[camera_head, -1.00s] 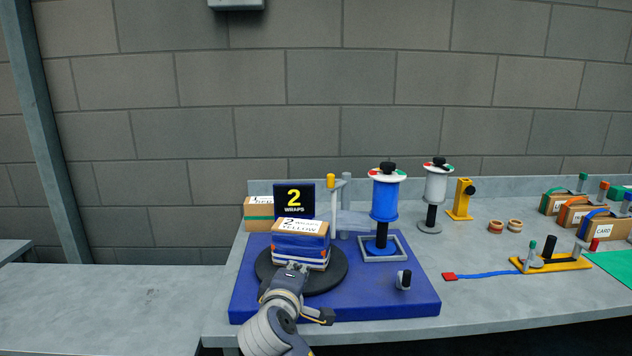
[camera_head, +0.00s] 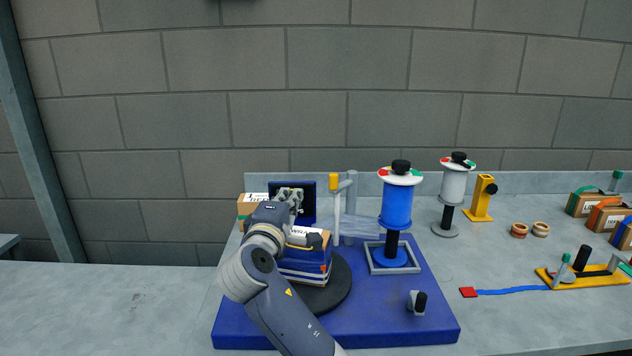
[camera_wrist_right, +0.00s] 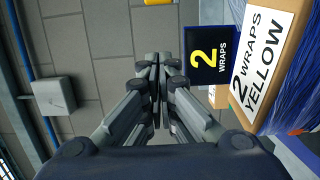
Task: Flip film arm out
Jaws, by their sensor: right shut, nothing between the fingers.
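The film arm (camera_head: 337,210) is a pale upright rod with a yellow top, linked to a grey post (camera_head: 351,205) on the blue base. Clear film (camera_head: 365,227) spans from there towards the blue spool (camera_head: 397,205). A yellow piece (camera_wrist_right: 158,2) at the top edge of the wrist view may be the arm's top. My right gripper (camera_head: 294,194) is shut and empty, above the wrapped box stack (camera_head: 306,262) and left of the film arm, apart from it. It also shows in the wrist view (camera_wrist_right: 157,62). My left gripper is out of view.
The stack stands on a black turntable (camera_head: 338,290) on the blue base (camera_head: 380,328). A "2 WRAPS" sign (camera_wrist_right: 211,56) is close behind my gripper. A grey spool (camera_head: 453,185) and a yellow stand (camera_head: 482,198) are to the right. The table at left is clear.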

